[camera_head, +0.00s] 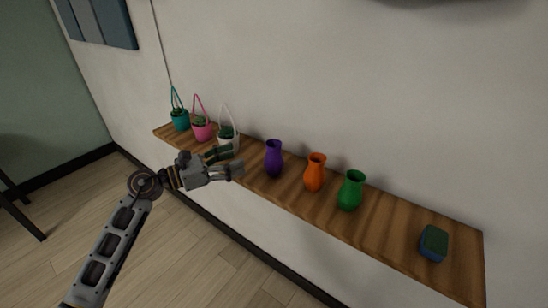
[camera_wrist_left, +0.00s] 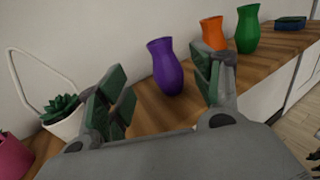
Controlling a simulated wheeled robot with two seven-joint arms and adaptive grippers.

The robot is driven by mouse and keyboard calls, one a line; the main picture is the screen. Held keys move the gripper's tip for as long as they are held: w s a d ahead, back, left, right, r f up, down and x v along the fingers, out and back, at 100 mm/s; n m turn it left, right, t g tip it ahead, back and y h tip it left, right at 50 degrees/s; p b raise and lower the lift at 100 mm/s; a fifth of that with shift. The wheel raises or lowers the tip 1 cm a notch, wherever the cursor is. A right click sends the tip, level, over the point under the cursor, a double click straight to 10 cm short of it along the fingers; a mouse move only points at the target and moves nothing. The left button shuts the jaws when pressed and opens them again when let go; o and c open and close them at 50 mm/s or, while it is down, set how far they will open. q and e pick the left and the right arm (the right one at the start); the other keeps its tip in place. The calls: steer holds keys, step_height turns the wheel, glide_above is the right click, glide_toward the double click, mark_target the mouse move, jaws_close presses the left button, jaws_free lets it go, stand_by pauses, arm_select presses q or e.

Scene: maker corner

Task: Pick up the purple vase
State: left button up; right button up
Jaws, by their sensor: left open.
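The purple vase (camera_head: 273,159) stands upright on the wooden shelf, left of an orange vase (camera_head: 315,172) and a green vase (camera_head: 351,190). My left gripper (camera_head: 232,161) is open and empty, just left of the purple vase in the head view. In the left wrist view, the purple vase (camera_wrist_left: 166,66) shows between the two green-padded fingers, beyond their tips and apart from them. The right finger partly covers the orange vase (camera_wrist_left: 213,34) there.
The wooden shelf (camera_head: 400,224) runs along the white wall. Teal (camera_head: 180,119), pink (camera_head: 202,131) and white (camera_head: 226,136) hanging planters stand at its left end, the white one close behind my gripper. A green-and-blue sponge-like block (camera_head: 433,243) lies at the right end.

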mark_target(273, 159)
arm_select(q)
steer(key=shift+s+r, duration=0.1)
steer(key=shift+s, duration=0.05)
arm_select(e)
steer(key=shift+s, duration=0.1)
arm_select(q)
steer(key=p+x, duration=0.1)
steer(key=x, duration=0.7)
steer(key=shift+w+d+p, duration=0.2)
steer(key=shift+d+p, duration=0.05)
steer(key=shift+p, duration=0.05)
arm_select(e)
steer(key=shift+s+a+r, duration=0.25)
steer(key=shift+a+r, duration=0.5)
steer(key=shift+a, duration=0.15)
steer(key=shift+s, duration=0.1)
arm_select(q)
steer(key=shift+d, duration=0.15)
arm_select(e)
steer(key=shift+s, duration=0.1)
